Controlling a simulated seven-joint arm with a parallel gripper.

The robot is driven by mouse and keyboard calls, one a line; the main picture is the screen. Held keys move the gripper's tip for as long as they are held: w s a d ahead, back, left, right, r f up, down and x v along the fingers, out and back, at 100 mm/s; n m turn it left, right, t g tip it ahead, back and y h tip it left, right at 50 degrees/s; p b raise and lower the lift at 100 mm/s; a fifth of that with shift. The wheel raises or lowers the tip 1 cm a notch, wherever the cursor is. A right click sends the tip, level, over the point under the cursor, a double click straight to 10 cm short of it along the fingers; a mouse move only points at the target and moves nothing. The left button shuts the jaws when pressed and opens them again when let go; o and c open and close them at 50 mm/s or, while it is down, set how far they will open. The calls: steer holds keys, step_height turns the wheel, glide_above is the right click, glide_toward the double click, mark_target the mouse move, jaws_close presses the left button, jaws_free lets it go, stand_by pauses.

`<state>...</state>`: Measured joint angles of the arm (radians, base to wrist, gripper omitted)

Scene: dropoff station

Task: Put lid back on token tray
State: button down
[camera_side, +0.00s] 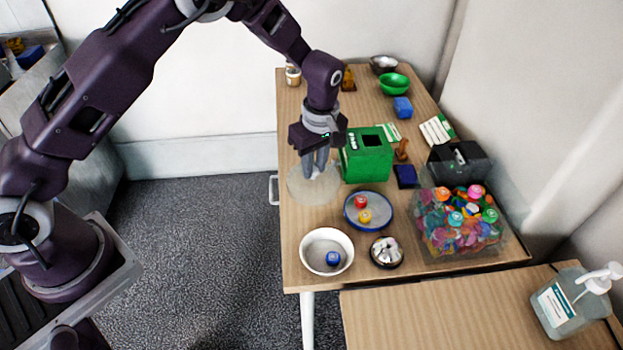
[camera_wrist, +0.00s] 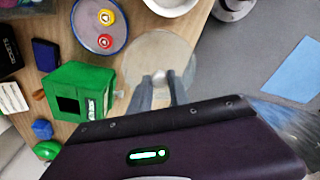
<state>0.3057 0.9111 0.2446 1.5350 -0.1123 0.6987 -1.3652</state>
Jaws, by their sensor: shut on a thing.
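The lid (camera_side: 300,190) is a clear round disc with a small knob. My gripper (camera_side: 316,172) is shut on the knob, over the table's left edge in the side view. In the wrist view, my fingertips (camera_wrist: 160,80) pinch the knob and the lid (camera_wrist: 160,48) spreads beyond them. The token tray (camera_side: 380,219) is a round blue-rimmed dish holding a red token (camera_side: 360,200) and a yellow token (camera_side: 365,216). It is uncovered, right of and nearer the camera than the lid. The tray (camera_wrist: 84,28) is upper left in the wrist view. The lid's height is unclear.
A green box (camera_side: 368,163) stands close right of my gripper. A white bowl (camera_side: 310,262) with a blue token and a dark bowl (camera_side: 387,262) with pale pieces sit in front of the tray. A clear bin of colourful tokens (camera_side: 445,238) stands to its right.

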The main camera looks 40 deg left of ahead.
mark_target(339, 176)
steer(key=w+d+m, duration=0.1)
steer(key=m, duration=0.1)
steer(key=w+d+m, duration=0.1)
steer(key=w+m, duration=0.1)
steer(key=m, duration=0.1)
steer(key=w+d+m, duration=0.1)
steer(key=d+m, duration=0.1)
steer(key=m, duration=0.1)
steer(key=shift+w+f+t+h, duration=0.25)
steer(key=shift+f+t+h, duration=0.05)
steer(key=shift+f+t, duration=0.1)
steer(key=w+d+m+h, duration=0.1)
steer(key=w+d+m, duration=0.3)
steer(key=d+m, duration=0.55)
steer(key=shift+a+f+m, duration=0.4)
steer(key=shift+a+f, duration=0.05)
steer(key=shift+f, duration=0.75)
steer(key=shift+a+f+m, duration=0.45)
steer(key=shift+a+f, duration=0.05)
steer(key=shift+f, duration=0.65)
steer(key=shift+a+f+m, duration=0.4)
steer(key=shift+a+f, duration=0.05)
steer(key=shift+f, duration=0.75)
steer(key=shift+f, duration=0.15)
steer(key=c, duration=0.7)
jaws_free()
steer(key=shift+o, duration=0.2)
